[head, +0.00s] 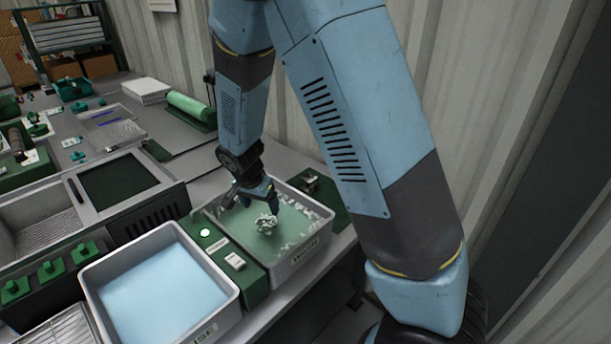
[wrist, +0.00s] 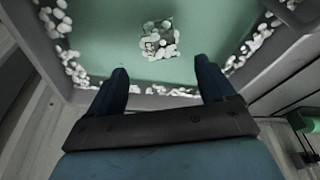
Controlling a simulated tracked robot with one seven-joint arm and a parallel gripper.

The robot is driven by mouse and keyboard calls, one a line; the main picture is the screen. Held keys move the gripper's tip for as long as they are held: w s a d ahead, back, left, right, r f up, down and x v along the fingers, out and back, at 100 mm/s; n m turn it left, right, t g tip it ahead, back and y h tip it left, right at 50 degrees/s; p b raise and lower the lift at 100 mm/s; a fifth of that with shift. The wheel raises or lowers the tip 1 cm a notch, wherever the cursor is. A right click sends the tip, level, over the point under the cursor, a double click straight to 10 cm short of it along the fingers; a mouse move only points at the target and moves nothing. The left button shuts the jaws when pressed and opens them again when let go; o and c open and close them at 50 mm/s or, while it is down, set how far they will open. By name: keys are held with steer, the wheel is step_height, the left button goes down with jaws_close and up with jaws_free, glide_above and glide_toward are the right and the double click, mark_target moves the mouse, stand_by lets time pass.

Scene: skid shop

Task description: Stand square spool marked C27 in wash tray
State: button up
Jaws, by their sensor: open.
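The wash tray (head: 327,228) is a grey bin with green liquid and white foam along its walls; its front label is only partly legible. A small grey piece flecked with white foam (head: 266,223) stands in the liquid near the middle. It also shows in the wrist view (wrist: 158,40), beyond the fingertips. It may be the square spool; I cannot read a C27 mark or tell how it stands. My gripper (head: 258,196) is above the tray, fingers pointing down. In the wrist view my gripper (wrist: 160,68) is open, with nothing between its fingers.
A grey bin of pale blue liquid (head: 160,290) stands at the front, its label ending in "SE". A green strip with a lit button (head: 205,233) lies between the bins. A dark-topped unit (head: 118,185) is to the left. The corrugated wall is behind.

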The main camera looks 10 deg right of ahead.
steer(key=s+d+r+n+y, duration=0.1)
steer(key=s+d+r, duration=0.1)
steer(key=d+r, duration=0.35)
steer(key=s+d+r+n+t, duration=0.1)
steer(key=s+d+r, duration=0.2)
steer(key=r, duration=0.5)
steer(key=s+d+r+n+y, duration=0.1)
steer(key=s+d+r, duration=0.1)
steer(key=d+r, duration=0.4)
steer(key=s+d+r+n+t, duration=0.1)
steer(key=s+d+r, duration=0.2)
steer(key=s+r, duration=0.2)
steer(key=s+d+r+n+t, duration=0.1)
steer(key=s+r, duration=0.4)
steer(key=s, duration=0.6)
steer(key=shift+s+d+r+n, duration=0.15)
steer(key=shift+d+r+n, duration=0.15)
steer(key=shift+d+n, duration=0.6)
